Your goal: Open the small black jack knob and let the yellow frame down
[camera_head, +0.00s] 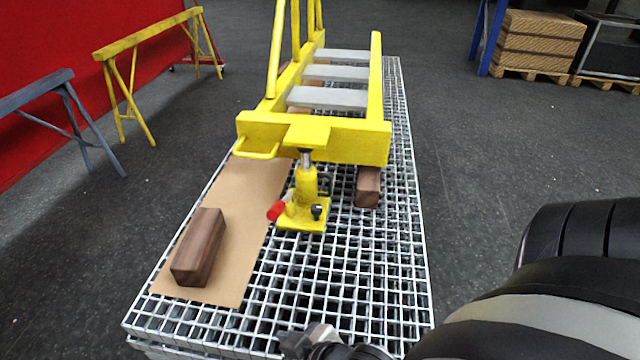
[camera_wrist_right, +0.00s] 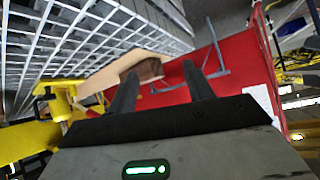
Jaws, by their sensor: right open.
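The yellow frame (camera_head: 345,140) rests its near end over a yellow bottle jack (camera_head: 306,200), which stands upright on the grating with its ram against the frame's underside. The small black knob (camera_head: 317,212) is low on the jack's near right side. A red part (camera_head: 276,210) sticks out at its left. My right gripper (camera_head: 310,342) is at the bottom of the head view, well short of the jack. In the right wrist view its two fingers (camera_wrist_right: 160,82) are apart with nothing between them. The jack (camera_wrist_right: 58,103) shows at the left there. My left gripper is out of view.
A brown wooden block (camera_head: 200,247) lies on a cardboard sheet (camera_head: 235,195) on the grating table (camera_head: 340,285). Another block (camera_head: 368,187) sits under the frame's right side. Trestles (camera_head: 130,90) stand on the floor at left. The grating in front of the jack is clear.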

